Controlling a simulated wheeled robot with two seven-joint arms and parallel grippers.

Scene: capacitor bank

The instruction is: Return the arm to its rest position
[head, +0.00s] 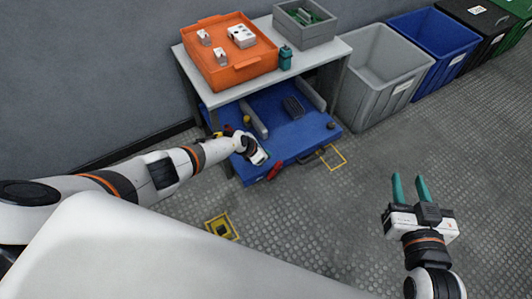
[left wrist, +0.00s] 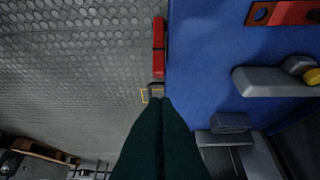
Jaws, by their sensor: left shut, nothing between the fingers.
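My left arm (head: 165,170) reaches from the left across the head view to the front of a blue unit (head: 300,130) under the table. My left gripper (head: 258,156) is over the unit's front left part, and its fingertips are hard to make out there. In the left wrist view its dark green fingers (left wrist: 160,103) lie together, shut and empty, beside the blue surface (left wrist: 205,60). My right gripper (head: 409,182) is at the right over bare floor, with its two teal fingers apart and nothing between them.
A red handle (head: 275,169) sits on the unit's front edge. On the table are an orange tray (head: 245,76), a teal bottle (head: 286,58) and a grey crate (head: 305,35). Grey (head: 365,105) and blue (head: 430,55) bins stand right.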

